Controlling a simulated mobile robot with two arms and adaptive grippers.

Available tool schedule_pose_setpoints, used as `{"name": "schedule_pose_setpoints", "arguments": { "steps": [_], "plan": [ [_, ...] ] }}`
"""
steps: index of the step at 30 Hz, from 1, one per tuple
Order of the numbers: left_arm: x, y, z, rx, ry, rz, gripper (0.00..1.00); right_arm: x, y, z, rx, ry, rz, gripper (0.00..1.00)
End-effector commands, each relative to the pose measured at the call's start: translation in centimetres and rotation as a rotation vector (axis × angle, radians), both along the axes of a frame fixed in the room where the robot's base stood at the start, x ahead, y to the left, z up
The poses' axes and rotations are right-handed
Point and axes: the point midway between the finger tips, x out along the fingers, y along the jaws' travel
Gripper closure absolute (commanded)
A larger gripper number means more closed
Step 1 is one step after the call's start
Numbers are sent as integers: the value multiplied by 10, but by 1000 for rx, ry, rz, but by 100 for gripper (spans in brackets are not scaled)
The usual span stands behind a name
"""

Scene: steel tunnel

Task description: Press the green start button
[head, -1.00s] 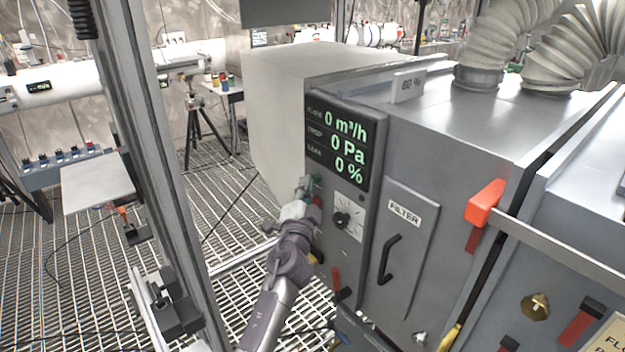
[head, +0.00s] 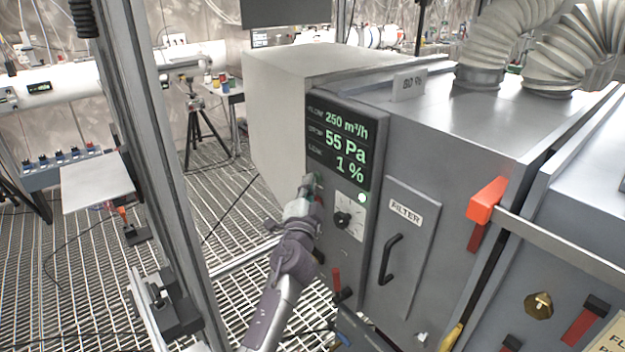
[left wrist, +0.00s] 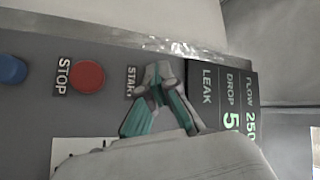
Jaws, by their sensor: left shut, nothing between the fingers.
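The control panel's START label (left wrist: 131,82) shows in the left wrist view, partly covered by my left gripper (left wrist: 160,75). The fingertips are together and empty, right beside the label at the panel face. They hide the green start button, so I cannot see whether they touch it. In the head view my left gripper (head: 310,184) is at the panel's left edge, below the display (head: 338,145). The display reads 250 m³/h, 55 Pa and 1 %. My right gripper is not in view.
A red STOP button (left wrist: 87,77) and a blue button (left wrist: 12,69) sit on the same panel. A dial (head: 343,219), a lit white lamp (head: 362,197) and the filter door handle (head: 389,259) are to the right. A steel post (head: 150,160) stands left of my arm.

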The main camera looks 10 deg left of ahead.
Motion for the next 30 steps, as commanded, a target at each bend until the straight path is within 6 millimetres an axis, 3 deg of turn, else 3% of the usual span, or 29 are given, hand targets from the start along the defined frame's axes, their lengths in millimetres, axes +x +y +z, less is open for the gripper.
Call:
{"name": "schedule_pose_setpoints", "arguments": {
  "steps": [16, 30],
  "plan": [
    [-9, 6, 2, 1, -2, -2, 100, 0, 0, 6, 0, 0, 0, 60],
    [-46, 35, 2, 0, -1, -1, 100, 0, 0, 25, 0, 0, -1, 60]
  ]
}}
